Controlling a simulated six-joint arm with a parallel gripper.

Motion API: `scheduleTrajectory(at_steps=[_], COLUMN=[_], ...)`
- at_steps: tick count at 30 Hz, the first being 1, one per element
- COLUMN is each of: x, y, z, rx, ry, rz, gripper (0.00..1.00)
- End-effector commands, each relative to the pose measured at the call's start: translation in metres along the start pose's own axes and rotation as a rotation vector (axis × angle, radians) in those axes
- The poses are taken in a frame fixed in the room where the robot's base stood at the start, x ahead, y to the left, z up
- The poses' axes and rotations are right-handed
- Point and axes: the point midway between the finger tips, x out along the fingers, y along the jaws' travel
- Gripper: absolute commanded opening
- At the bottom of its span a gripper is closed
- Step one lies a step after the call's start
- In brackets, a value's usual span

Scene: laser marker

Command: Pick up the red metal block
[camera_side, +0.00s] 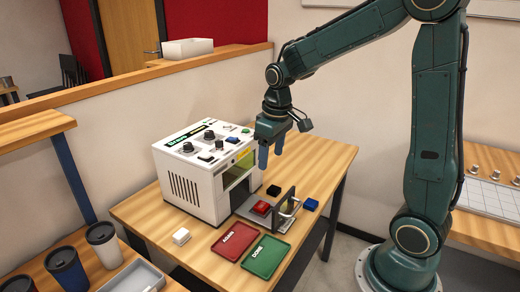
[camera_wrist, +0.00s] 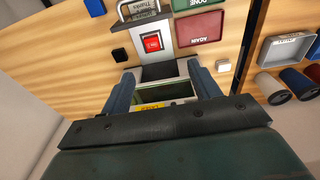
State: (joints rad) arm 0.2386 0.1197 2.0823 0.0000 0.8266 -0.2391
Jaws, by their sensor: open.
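The red metal block (camera_side: 261,207) sits on the grey plate in front of the laser marker (camera_side: 200,180), beside an upright metal bracket with a handle (camera_side: 289,203). In the wrist view the red block (camera_wrist: 152,43) lies beyond my fingertips, near the top middle, with a pale mark on its top. My gripper (camera_side: 271,154) is open and empty, in the air above and behind the block, close to the marker's front. In the wrist view its two blue fingers (camera_wrist: 161,80) stand apart, with the marker's front showing between them.
A red AGAIN tray (camera_side: 228,250) and a green DONE tray (camera_side: 283,246) lie at the table's front. A black block (camera_side: 273,190), a blue block (camera_side: 311,204) and a white block (camera_side: 181,236) stand around. Cups (camera_side: 66,268) and a grey tray (camera_side: 135,279) are on the left bench.

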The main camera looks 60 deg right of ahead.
Motion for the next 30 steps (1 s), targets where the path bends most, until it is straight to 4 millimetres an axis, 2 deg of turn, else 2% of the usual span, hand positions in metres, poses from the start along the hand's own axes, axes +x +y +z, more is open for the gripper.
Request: scheduleTrajectory(at_steps=[1, 6, 11, 15, 23, 30], x=[0.011, 0.042, 0.063, 0.071, 0.074, 0.095], y=[0.006, 0.022, 0.033, 0.036, 0.037, 0.036], z=[-0.005, -0.018, -0.025, -0.027, -0.027, -0.024], rx=[0.003, 0.003, 0.001, 0.001, 0.000, 0.000], ry=[-0.020, -0.068, -0.099, -0.109, -0.111, -0.113], rz=[-0.004, -0.015, -0.023, -0.027, -0.027, -0.028], gripper=[0.62, 0.62, 0.62, 0.62, 0.62, 0.62])
